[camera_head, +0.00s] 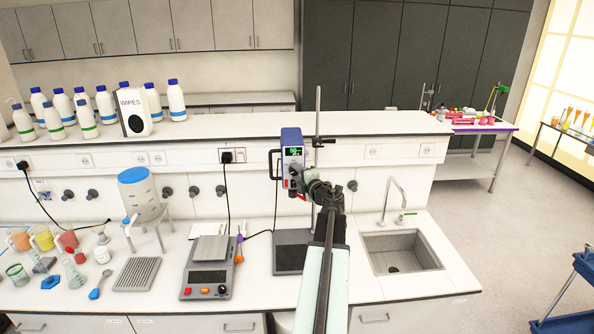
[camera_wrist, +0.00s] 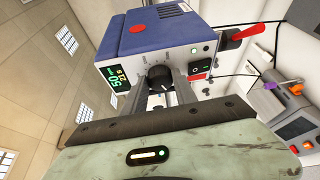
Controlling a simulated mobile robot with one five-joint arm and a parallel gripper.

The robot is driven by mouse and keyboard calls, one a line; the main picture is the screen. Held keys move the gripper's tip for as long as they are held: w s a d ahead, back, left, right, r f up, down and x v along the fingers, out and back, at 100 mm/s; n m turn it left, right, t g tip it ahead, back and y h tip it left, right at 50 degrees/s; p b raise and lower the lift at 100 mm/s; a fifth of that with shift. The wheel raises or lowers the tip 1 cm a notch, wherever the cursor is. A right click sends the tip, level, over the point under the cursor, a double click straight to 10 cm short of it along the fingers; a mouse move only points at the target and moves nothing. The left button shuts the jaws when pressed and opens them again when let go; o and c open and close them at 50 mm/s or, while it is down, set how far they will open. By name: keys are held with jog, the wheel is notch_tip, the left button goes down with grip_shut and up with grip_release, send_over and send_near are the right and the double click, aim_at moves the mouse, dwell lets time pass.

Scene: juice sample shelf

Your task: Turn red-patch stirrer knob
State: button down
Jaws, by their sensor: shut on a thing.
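The overhead stirrer (camera_head: 291,145) is a blue and white box mounted on an upright rod above the bench. In the wrist view its blue housing (camera_wrist: 165,35) carries a red patch (camera_wrist: 137,27). Its white front has a lit display with green digits (camera_wrist: 118,77) and a dark round knob (camera_wrist: 158,77) with a pale mark. My gripper (camera_wrist: 162,86) is shut on the knob, one finger on each side of it. In the head view my gripper (camera_head: 297,178) is at the stirrer's front, and my arm hides the knob there.
A balance (camera_head: 208,267) stands at the left and a sink (camera_head: 402,251) at the right. White bottles (camera_head: 105,105) stand on the shelf. A dark plate (camera_head: 290,252) lies below the stirrer.

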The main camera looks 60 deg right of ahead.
jog(key=shift+n+p, duration=0.3)
jog(key=shift+n, duration=0.1)
dwell(0.3)
jog(key=c, duration=1)
grip_release()
jog(key=shift+s+d, duration=0.1)
jog(key=shift+o, duration=0.2)
